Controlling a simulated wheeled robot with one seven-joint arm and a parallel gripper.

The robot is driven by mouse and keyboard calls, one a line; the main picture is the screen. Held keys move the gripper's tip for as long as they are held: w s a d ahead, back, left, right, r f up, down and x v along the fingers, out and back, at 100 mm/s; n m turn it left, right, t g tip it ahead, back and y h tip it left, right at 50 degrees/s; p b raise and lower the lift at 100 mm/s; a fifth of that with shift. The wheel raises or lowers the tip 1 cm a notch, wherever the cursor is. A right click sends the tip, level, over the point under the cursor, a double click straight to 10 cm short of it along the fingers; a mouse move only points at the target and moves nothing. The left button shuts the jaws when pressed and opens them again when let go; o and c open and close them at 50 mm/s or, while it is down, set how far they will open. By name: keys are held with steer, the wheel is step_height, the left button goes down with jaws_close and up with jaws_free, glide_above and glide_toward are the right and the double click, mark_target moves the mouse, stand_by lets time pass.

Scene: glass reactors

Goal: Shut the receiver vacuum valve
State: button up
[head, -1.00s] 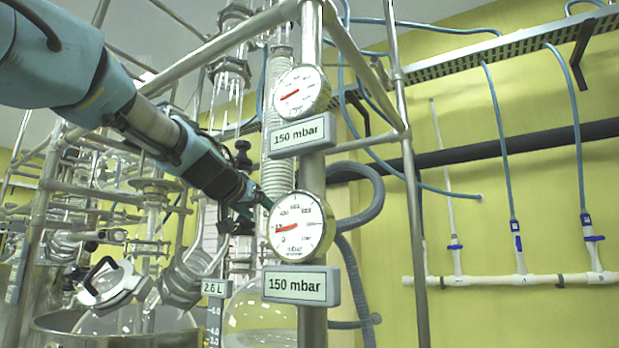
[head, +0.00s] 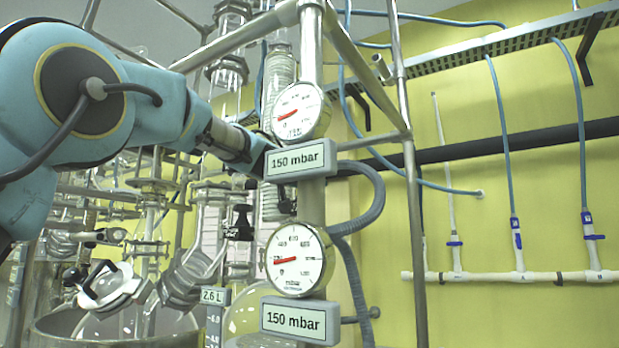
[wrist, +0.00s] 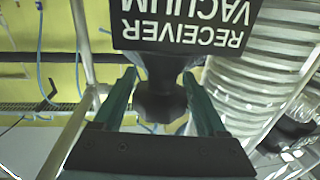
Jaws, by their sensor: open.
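In the wrist view, a black valve knob (wrist: 160,101) sits between the two green fingers of my gripper (wrist: 160,78). The gripper is open, with one finger on each side of the knob. I cannot tell whether either finger touches it. A dark label (wrist: 185,25) reading RECEIVER VACUUM appears upside down just beyond the knob. In the head view, my arm reaches in from the left, and its end goes behind the upper 150 mbar plate (head: 301,158). The fingers and the knob between them cannot be made out there.
Two gauges, the upper (head: 301,111) and the lower (head: 299,260), sit on a steel post in front of my arm's end. A ribbed glass column (wrist: 265,75) stands close on the right in the wrist view. Frame bars and a grey hose (head: 360,215) are nearby.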

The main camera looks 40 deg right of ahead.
steer(key=shift+w+d, duration=0.15)
steer(key=shift+d, duration=0.2)
steer(key=shift+f, duration=0.1)
steer(key=c, duration=1.1)
